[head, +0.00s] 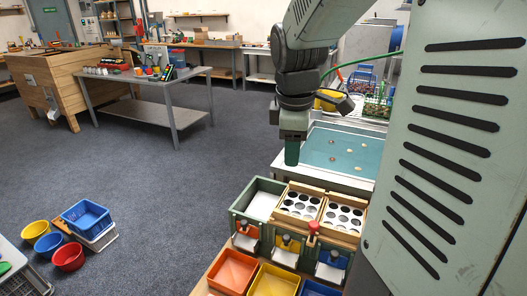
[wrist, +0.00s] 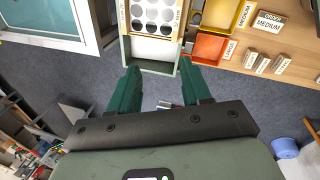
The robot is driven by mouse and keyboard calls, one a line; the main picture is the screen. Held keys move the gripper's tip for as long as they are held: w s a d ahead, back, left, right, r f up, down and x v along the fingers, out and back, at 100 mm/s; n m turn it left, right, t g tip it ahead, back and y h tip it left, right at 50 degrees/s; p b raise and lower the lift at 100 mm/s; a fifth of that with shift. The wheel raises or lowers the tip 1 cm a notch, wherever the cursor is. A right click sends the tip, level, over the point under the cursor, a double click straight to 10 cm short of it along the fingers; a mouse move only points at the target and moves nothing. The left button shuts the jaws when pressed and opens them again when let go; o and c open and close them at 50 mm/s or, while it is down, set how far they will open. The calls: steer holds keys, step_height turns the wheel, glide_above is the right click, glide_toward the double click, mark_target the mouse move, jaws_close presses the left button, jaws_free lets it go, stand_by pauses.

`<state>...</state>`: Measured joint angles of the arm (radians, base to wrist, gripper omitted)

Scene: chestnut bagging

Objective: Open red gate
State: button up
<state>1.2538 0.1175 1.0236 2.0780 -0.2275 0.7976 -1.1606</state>
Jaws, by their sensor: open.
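The red gate (head: 246,230) is the orange-red panel with a grey tab on the front of the left bin (head: 259,184) in the head view. It looks down, but I cannot tell for sure. My gripper (head: 291,158) points down above the back of the bins, behind the gate and apart from it. In the wrist view my gripper (wrist: 160,72) is open, with nothing between its green fingers. The end bin (wrist: 149,66) shows just beyond the fingertips. The gate is hard to make out there.
Middle and right bins carry holed plates (head: 300,203); a red knob (head: 313,228) stands at their front. Yellow (head: 289,243) and blue (head: 331,261) gates are alongside. A blue-floored table (head: 330,140) is behind.

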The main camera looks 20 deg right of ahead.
steer(key=s+d+n+g+y, duration=0.1)
steer(key=s+d+n, duration=0.2)
steer(key=s+d, duration=0.4)
steer(key=s+d+n+g, duration=0.1)
steer(key=s+d+n, duration=0.25)
steer(key=s, duration=0.55)
steer(key=shift+m, duration=0.35)
steer(key=shift+s+d+f, duration=0.1)
steer(key=shift+f, duration=1.65)
steer(key=shift+s+d+f, duration=0.1)
steer(key=shift+d+f, duration=0.05)
steer(key=shift+f, duration=1.6)
steer(key=shift+s+d+f, duration=0.1)
steer(key=shift+f, duration=1.65)
jaws_close()
